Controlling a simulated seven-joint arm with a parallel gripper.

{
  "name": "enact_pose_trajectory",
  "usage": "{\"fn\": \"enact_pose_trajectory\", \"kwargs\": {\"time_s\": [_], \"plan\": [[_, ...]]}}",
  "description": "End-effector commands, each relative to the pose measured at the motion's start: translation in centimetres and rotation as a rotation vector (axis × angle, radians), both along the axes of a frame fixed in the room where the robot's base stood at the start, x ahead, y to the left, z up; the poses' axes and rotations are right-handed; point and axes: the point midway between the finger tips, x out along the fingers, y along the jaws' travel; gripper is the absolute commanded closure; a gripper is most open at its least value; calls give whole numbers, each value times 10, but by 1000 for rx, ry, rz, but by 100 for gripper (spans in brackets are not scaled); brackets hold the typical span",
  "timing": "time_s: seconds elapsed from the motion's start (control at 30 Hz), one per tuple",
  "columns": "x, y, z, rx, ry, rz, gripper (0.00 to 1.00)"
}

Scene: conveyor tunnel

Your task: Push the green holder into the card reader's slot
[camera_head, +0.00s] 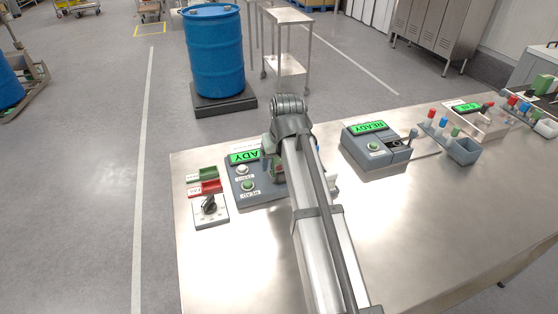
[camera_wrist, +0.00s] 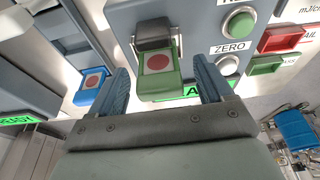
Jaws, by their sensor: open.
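The green holder (camera_wrist: 160,82), with a red dot on a pale card, shows in the wrist view. Its far end meets a dark grey block (camera_wrist: 153,35) on the grey reader housing (camera_wrist: 195,20); how deep it sits in the slot I cannot tell. My gripper (camera_wrist: 159,68) is open, with one blue-grey finger on each side of the green holder and gaps between. In the head view my arm covers most of the gripper and holder; the reader panel (camera_head: 240,187) with a green READY display shows beside it.
A blue holder (camera_wrist: 92,85) with a red dot is close to the left finger in the wrist view. Green and red switches (camera_head: 205,182) and a dial box (camera_head: 209,209) stand left of the reader. Another READY device (camera_head: 375,150) stands right. The front tabletop (camera_head: 240,265) is clear.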

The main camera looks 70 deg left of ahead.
Motion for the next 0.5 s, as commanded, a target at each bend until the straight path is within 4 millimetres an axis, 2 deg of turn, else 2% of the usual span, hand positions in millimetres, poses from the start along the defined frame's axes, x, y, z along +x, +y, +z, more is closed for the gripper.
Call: {"fn": "enact_pose_trajectory", "kwargs": {"time_s": [0.17,0.5], "plan": [[0,-6,21,2,0,0,20],[0,-22,79,2,0,0,20]]}}
